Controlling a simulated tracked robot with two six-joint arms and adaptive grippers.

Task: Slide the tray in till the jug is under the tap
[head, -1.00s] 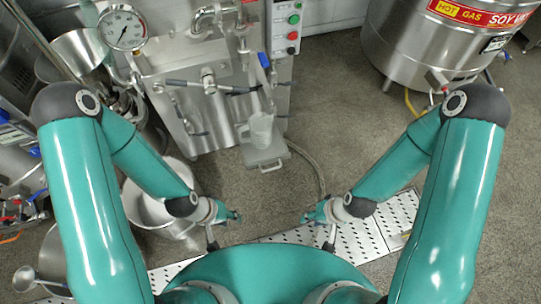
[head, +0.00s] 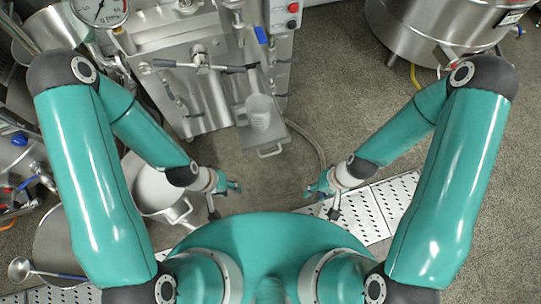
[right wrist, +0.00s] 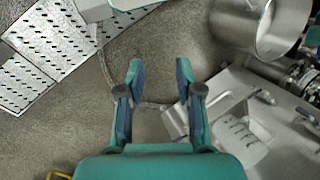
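A grey tray (head: 276,136) with a pull handle at its front sticks out low from the steel mill. A pale, see-through jug (head: 258,112) stands on it, upright. A tap with a blue lever (head: 261,36) is on the mill above and behind the jug; its outlet is hard to make out. My right gripper (head: 313,189) is open and empty, in front and to the right of the tray, apart from it. Its spread fingers (right wrist: 157,75) show in the right wrist view, with bare floor between them. My left gripper (head: 236,187) looks open and empty, in front and left of the tray.
A steel pot (head: 157,190) stands on the floor beside my left forearm. A hose (head: 318,150) curves over the floor right of the tray. A perforated floor grate (head: 375,215) runs near my base. The floor between my grippers and the tray is clear.

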